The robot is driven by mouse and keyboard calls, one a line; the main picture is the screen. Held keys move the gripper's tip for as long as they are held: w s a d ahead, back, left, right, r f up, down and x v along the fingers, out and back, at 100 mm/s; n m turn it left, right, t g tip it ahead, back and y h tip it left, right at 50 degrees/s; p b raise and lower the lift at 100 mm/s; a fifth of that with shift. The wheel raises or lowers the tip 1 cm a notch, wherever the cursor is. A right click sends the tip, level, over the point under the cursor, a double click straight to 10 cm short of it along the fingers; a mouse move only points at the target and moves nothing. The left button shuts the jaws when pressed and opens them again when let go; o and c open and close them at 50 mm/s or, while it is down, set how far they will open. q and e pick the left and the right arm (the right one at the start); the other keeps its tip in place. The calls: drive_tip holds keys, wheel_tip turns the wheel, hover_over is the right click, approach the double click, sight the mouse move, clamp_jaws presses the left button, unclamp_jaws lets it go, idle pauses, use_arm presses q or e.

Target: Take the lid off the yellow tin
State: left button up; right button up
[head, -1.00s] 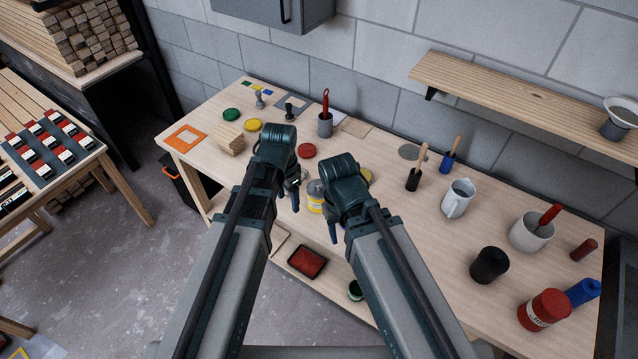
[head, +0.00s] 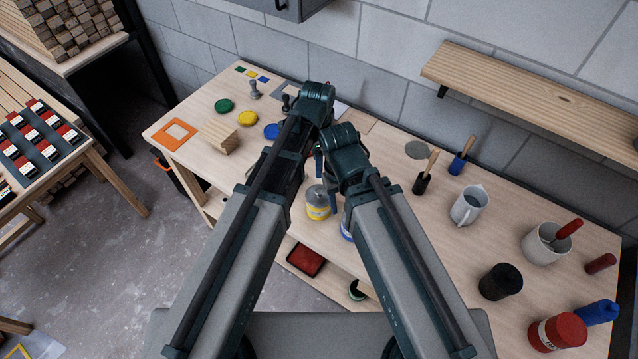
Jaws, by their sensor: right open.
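The yellow tin (head: 318,211) stands upright near the front edge of the workbench (head: 540,215). Its top is grey and partly hidden by my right gripper, so I cannot tell exactly how the lid sits. My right gripper (head: 325,190) is open and empty, just above and beside the tin; I cannot tell if it touches. My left gripper (head: 316,112) is farther back over the bench, and its fingers are hidden behind its own arm.
A blue tin (head: 346,231) is partly hidden beside the yellow one. Green (head: 223,105), yellow (head: 247,118) and blue (head: 271,131) discs lie left. A wooden block (head: 219,136) is near them. A jug (head: 468,205) and cups stand right.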

use_arm(q)
drive_tip(key=b, duration=0.9)
hover_over(319, 191)
wheel_tip(319, 191, down, 8)
drive_tip(key=shift+a+f, duration=0.15)
drive_tip(key=shift+f, duration=0.1)
wheel_tip(319, 191, down, 5)
drive_tip(key=b, duration=0.5)
drive_tip(key=shift+f, duration=0.2)
drive_tip(key=shift+r, duration=0.1)
drive_tip(key=shift+s, duration=0.1)
clamp_jaws()
